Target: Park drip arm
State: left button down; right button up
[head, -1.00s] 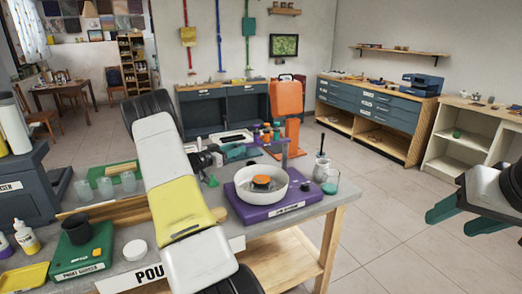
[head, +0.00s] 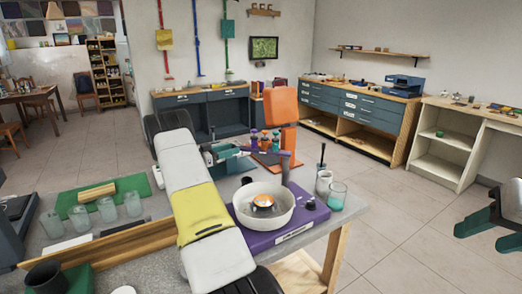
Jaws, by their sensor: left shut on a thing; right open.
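A purple base (head: 287,236) stands on the right end of the grey worktable, with a white round bowl (head: 245,212) on it and a small orange-rimmed disc (head: 263,201) in the bowl. A short purple-grey upright piece (head: 285,166) rises behind the bowl; I cannot tell if it is part of the drip arm. My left gripper (head: 240,157), with teal fingers, is behind and left of the bowl. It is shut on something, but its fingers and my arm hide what. My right gripper (head: 482,226) is open and empty at the right edge, apart from the table.
Glass jars (head: 107,210) stand on and beside a green mat at left. A dark cup (head: 47,277) is at front left. An orange stand (head: 283,105) rises behind. The right floor is clear.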

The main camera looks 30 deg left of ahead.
pick_arm(q)
jog(key=shift+w+d+h, duration=0.3)
jog(key=shift+w+d, duration=0.2)
jog(key=shift+w, duration=0.1)
jog(key=c, duration=1.2)
grip_release()
jog(key=shift+d, duration=0.1)
jog(key=shift+c, duration=0.2)
jog(key=v, duration=0.8)
